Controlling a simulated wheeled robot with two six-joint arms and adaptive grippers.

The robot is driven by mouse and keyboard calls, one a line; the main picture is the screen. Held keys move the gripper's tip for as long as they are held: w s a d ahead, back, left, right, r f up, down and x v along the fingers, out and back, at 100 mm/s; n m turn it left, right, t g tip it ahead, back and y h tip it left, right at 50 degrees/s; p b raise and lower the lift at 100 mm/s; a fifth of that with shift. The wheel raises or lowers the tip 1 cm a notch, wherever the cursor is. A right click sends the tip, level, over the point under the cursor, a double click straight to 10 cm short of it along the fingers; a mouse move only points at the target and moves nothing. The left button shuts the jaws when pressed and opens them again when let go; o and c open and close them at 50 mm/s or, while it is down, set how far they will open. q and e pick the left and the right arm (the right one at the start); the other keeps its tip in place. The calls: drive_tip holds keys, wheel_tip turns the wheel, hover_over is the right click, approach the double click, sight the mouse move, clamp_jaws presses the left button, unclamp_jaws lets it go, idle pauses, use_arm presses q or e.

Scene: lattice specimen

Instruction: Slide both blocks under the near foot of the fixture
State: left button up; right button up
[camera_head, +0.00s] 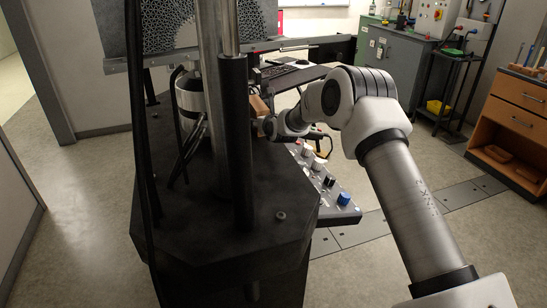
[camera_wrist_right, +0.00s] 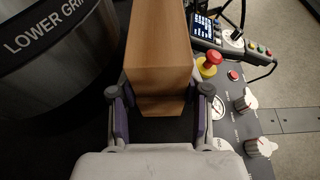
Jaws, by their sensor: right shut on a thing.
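A long wooden block (camera_wrist_right: 160,45) lies between the two fingers of my right gripper (camera_wrist_right: 160,105) in the right wrist view. The gripper is shut on it, with a finger against each side. A lower wooden step shows at the block's near end; I cannot tell if it is a second block. In the head view, a small part of the wood (camera_head: 264,106) shows beside a black column, and my right gripper (camera_head: 262,127) is mostly hidden there. I cannot make out the fixture's near foot. My left gripper is not in view.
A metal cylinder marked "LOWER GRI" (camera_wrist_right: 45,50) stands close left of the block. A control panel (camera_wrist_right: 240,120) with knobs and a red stop button (camera_wrist_right: 211,57) lies to the right. Black columns (camera_head: 236,140) rise from the dark machine base (camera_head: 220,240).

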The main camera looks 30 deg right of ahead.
drive_tip(key=shift+w+d+f+b, duration=0.1)
drive_tip(key=shift+w+d+b, duration=0.2)
drive_tip(key=shift+w+b, duration=0.6)
drive_tip(key=shift+w+d+f+b, duration=0.1)
drive_tip(key=shift+w+d+b, duration=0.15)
drive_tip(key=shift+w+b, duration=0.6)
drive_tip(key=shift+w+r, duration=0.2)
drive_tip(key=shift+w, duration=0.05)
drive_tip(key=shift+d+f, duration=0.1)
drive_tip(key=shift+w+d+f+b, duration=0.15)
drive_tip(key=shift+w+b, duration=0.3)
drive_tip(key=shift+b, duration=0.25)
drive_tip(key=shift+w+d+b, duration=0.15)
drive_tip(key=shift+w+b, duration=0.55)
drive_tip(key=shift+b, duration=0.2)
drive_tip(key=shift+w+d+r+p, duration=0.15)
drive_tip(key=shift+w+r+p, duration=0.1)
drive_tip(key=shift+r+p, duration=0.15)
drive_tip(key=shift+p+x, duration=0.9)
drive_tip(key=shift+x, duration=0.05)
drive_tip(key=shift+w+d+r, duration=0.1)
drive_tip(key=shift+r, duration=0.05)
